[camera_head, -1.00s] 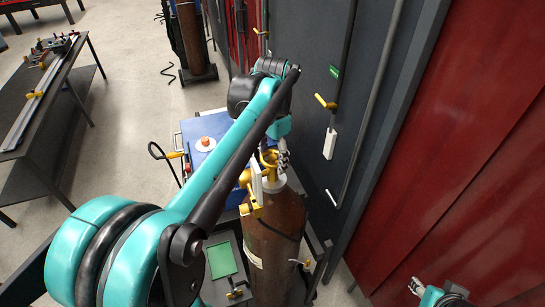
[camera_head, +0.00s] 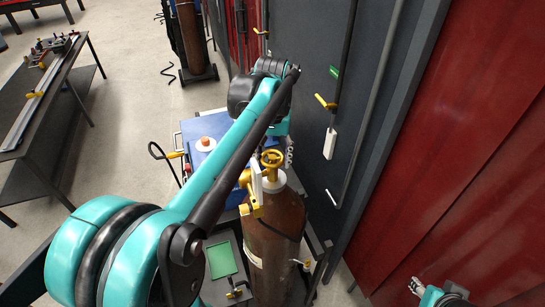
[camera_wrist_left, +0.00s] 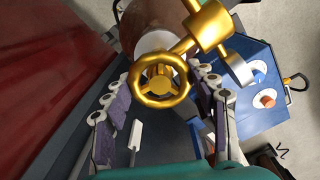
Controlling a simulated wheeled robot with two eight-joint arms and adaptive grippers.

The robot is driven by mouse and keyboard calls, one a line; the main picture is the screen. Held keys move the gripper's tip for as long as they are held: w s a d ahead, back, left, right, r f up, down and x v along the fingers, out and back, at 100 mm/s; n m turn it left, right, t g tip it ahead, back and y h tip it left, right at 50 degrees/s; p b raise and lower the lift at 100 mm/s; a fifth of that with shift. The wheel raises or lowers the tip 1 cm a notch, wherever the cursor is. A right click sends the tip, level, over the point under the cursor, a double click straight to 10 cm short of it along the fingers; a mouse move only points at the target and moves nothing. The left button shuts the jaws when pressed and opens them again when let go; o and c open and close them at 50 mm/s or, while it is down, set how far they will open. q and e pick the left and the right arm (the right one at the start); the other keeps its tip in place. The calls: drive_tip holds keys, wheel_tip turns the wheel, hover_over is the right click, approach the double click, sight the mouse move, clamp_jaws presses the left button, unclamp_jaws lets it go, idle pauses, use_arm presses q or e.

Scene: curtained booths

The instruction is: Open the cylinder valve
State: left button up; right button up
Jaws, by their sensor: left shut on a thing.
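The yellow valve handwheel (camera_head: 271,160) sits on top of the brown gas cylinder (camera_head: 275,235), which stands upright. In the left wrist view the handwheel (camera_wrist_left: 161,86) is face-on, with the yellow valve body and regulator (camera_wrist_left: 207,24) beside it. My left gripper (camera_head: 289,152) is mostly hidden behind its arm in the head view. In the left wrist view my left gripper (camera_wrist_left: 160,80) has one finger on each side of the handwheel and is shut on it; the exact contact is hard to see. My right gripper (camera_head: 418,287) is at the lower right, away from the cylinder; its opening is unclear.
A blue box (camera_head: 190,132) with a red-and-white round part on top stands left of the cylinder. A dark wall with a yellow lever (camera_head: 325,102) and red curtains (camera_head: 465,150) lie to the right. A dark bench (camera_head: 45,95) is at the left.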

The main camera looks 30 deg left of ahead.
sight(272, 157)
use_arm(q)
drive_tip(key=shift+n, duration=0.3)
drive_tip(key=o, duration=1.2)
drive_tip(key=shift+c, duration=0.2)
drive_tip(key=shift+r, duration=0.1)
wheel_tip(272, 157, up, 12)
